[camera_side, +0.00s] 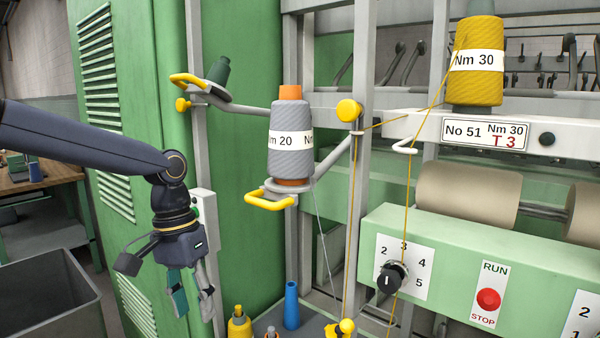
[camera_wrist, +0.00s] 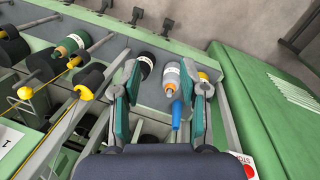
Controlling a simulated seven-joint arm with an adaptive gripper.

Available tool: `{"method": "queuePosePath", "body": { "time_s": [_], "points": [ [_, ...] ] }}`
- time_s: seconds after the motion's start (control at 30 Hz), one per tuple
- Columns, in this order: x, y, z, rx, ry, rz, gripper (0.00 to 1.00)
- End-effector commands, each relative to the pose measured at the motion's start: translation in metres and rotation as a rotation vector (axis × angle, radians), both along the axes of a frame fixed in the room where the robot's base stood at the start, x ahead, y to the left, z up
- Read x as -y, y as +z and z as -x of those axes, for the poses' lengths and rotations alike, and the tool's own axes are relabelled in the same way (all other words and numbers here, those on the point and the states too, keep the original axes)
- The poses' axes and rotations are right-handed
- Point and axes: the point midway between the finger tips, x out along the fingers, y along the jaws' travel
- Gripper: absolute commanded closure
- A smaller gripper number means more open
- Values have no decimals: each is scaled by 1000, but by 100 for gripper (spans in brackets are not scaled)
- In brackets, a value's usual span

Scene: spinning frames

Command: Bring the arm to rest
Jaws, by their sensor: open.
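My gripper (camera_side: 194,306) hangs from my arm at the left in the side view, pointing down, in front of the green cabinet. Its two fingers are apart and nothing is between them in that view. In the wrist view my gripper (camera_wrist: 166,82) shows both fingers spread, with bobbins and a blue cone seen beyond them. The gripper is left of and below the grey bobbin (camera_side: 291,165) labelled Nm 20, clear of it. That bobbin stands upright on a holder with a yellow handle (camera_side: 270,201).
A yellow bobbin (camera_side: 477,65) labelled Nm 30 sits at the upper right, its yarn running down. A dark green cone (camera_side: 219,69) tilts on another holder. A blue cone (camera_side: 291,305) and small yellow cone (camera_side: 239,322) stand low near my gripper. A grey bin (camera_side: 50,295) is left.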

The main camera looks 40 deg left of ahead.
Motion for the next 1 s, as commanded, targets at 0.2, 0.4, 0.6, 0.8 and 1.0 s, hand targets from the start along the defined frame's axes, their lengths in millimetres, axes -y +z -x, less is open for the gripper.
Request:
{"method": "queuePosePath", "body": {
  "time_s": [0.2, 0.4, 0.6, 0.8, 1.0],
  "points": [
    [4, 10, 2, 37, -14, -5, 56],
    [0, 38, 37, 240, -77, -74, 56],
    [-18, 38, 66, 455, -195, -175, 56],
    [-31, 27, 67, 531, -296, -253, 56],
    [-31, 27, 67, 530, -300, -252, 56]
  ]
}}
